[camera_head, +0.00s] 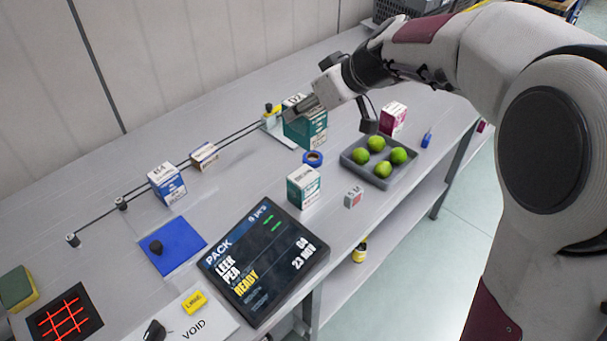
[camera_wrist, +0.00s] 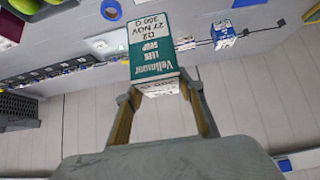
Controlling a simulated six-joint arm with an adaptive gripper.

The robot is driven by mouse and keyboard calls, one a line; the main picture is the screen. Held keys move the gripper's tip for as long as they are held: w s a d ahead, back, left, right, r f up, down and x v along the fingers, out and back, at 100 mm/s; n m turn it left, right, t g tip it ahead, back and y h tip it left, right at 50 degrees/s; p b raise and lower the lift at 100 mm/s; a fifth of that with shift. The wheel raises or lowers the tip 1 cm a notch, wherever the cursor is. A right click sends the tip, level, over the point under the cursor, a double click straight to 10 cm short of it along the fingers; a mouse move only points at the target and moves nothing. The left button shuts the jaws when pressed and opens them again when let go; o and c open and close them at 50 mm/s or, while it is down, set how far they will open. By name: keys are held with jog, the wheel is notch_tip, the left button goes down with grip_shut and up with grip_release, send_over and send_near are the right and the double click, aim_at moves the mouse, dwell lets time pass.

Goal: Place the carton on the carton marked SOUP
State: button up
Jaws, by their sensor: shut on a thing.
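A teal carton with a white top (camera_head: 308,130) stands upright at the back of the table. A blue and white carton (camera_head: 166,183) stands at left, and a magenta and white carton (camera_head: 393,118) at right.
A grey tray (camera_head: 353,159) holds several green fruits. A blue tape roll (camera_head: 313,158) lies close before the held carton. Thin dark rails (camera_head: 140,190) run along the back. A dark display (camera_head: 262,262) and blue mat (camera_head: 180,240) lie in front. Small boxes stand nearby.

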aim_at(303, 135)
jog(key=shift+s+a+f, duration=0.1)
jog(key=shift+s+f, duration=0.2)
jog(key=shift+f, duration=0.1)
jog(key=shift+f, duration=3)
jog(key=shift+f, duration=1.9)
jog(key=shift+f, duration=0.1)
jog(key=o, duration=1.3)
